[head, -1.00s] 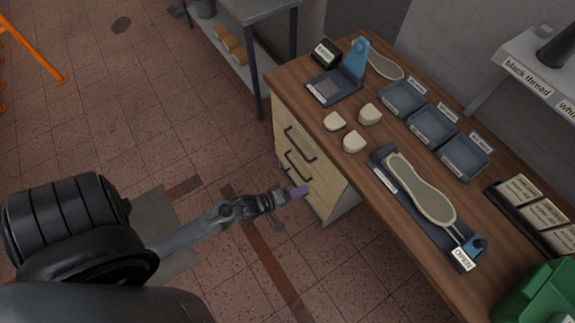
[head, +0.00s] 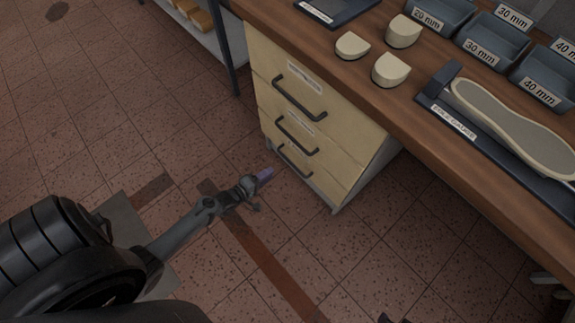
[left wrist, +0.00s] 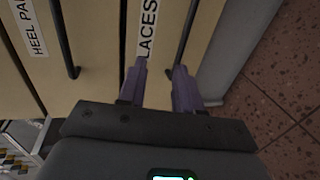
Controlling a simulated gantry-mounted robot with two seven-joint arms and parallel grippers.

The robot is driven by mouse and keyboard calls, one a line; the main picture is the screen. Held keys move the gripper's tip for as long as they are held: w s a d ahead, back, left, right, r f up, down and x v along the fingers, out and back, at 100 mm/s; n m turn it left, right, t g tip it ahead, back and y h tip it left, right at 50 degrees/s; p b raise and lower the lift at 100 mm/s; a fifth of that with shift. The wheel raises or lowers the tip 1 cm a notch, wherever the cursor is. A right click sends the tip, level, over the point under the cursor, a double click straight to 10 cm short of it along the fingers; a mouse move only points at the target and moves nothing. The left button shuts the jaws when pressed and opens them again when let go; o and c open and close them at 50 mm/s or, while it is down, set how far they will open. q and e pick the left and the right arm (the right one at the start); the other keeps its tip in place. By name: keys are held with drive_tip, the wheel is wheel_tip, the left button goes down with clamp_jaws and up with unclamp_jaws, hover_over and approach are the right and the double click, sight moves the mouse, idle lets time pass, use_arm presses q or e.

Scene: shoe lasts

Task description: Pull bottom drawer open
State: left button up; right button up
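The bottom drawer (head: 312,173) is the lowest of three pale wooden drawers in a cabinet under the workbench, and it looks closed. Its dark bar handle (head: 294,161) also shows in the left wrist view (left wrist: 188,40), beside a label reading "LACES". My left gripper (head: 265,174) is just in front of this drawer. In the left wrist view its two purple fingers (left wrist: 160,67) are apart, with the handle's end close to the right fingertip. I cannot tell whether they touch. A small dark tip at the bottom edge of the head view may be my right gripper (head: 384,318).
The middle drawer handle (head: 297,135) and top drawer handle (head: 299,98) are above. The wooden workbench (head: 400,120) overhangs the cabinet and bears heel blocks, trays and a shoe last fixture. The tiled floor (head: 130,130) before the drawers is clear. A grey shelf leg (head: 228,60) stands at left.

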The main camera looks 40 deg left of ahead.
use_arm(q)
drive_tip(key=b, duration=0.4)
approach(291, 163)
drive_tip(key=shift+f+b+x, duration=0.15)
drive_tip(key=shift+b+x, duration=1.75)
drive_tip(key=shift+x, duration=0.65)
drive_tip(key=shift+f+b+x, duration=0.2)
drive_tip(key=shift+b+x, duration=1.7)
drive_tip(key=shift+x, duration=0.65)
drive_tip(key=shift+d, duration=0.1)
use_arm(e)
wheel_tip(291, 163, down, 14)
drive_tip(key=shift+d+r, duration=0.15)
drive_tip(key=shift+d, duration=0.05)
use_arm(q)
drive_tip(key=shift+s, duration=0.1)
drive_tip(key=shift+c, duration=0.2)
clamp_jaws()
use_arm(e)
drive_tip(key=shift+d, duration=0.1)
